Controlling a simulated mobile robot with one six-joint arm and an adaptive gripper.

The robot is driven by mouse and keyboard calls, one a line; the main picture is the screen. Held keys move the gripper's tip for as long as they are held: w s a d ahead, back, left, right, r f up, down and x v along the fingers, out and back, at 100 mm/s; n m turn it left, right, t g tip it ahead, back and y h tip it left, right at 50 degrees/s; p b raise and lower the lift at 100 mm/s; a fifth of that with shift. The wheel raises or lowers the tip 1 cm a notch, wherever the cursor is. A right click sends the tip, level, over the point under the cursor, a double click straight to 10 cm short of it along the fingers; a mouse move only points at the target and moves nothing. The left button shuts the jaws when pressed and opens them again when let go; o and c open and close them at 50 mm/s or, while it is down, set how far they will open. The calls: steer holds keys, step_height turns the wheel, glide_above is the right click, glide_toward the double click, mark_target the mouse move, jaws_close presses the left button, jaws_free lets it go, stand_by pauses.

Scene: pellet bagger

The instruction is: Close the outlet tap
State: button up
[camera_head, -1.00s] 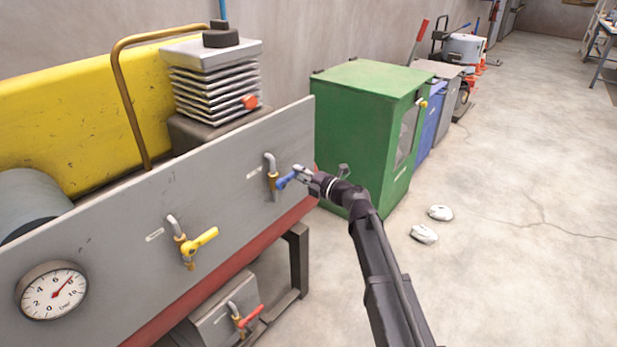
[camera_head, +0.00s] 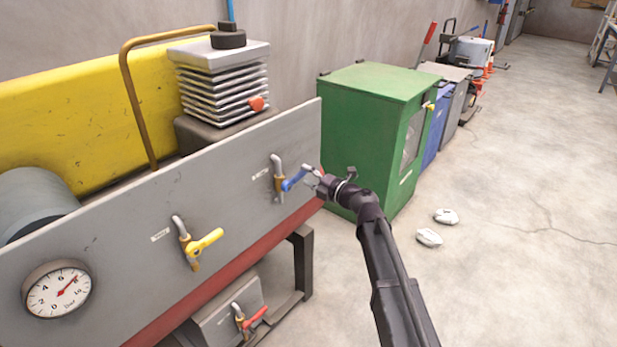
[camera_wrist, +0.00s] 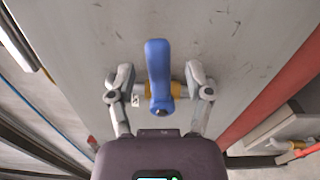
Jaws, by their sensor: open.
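A tap with a blue handle (camera_head: 293,180) sits on the right part of the grey panel. Its brass body and bent grey pipe show beside the handle. My gripper (camera_head: 311,179) is at the outer end of this handle. In the wrist view the blue handle (camera_wrist: 158,75) stands between the two open fingers of my gripper (camera_wrist: 160,78), with a gap on each side. A tap with a yellow handle (camera_head: 205,242) is further left on the panel, and a tap with a red handle (camera_head: 256,317) is lower down. The labels are too small to read, so I cannot tell which is the outlet.
The grey panel (camera_head: 120,235) carries a round gauge (camera_head: 57,289) at lower left. A green cabinet (camera_head: 365,130) stands just behind my gripper. Two white objects (camera_head: 430,237) lie on the floor to the right. The floor further right is clear.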

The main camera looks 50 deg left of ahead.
steer(key=w+d, duration=0.1)
steer(key=d, duration=1)
steer(key=shift+w+d, duration=0.2)
steer(key=shift+w, duration=0.1)
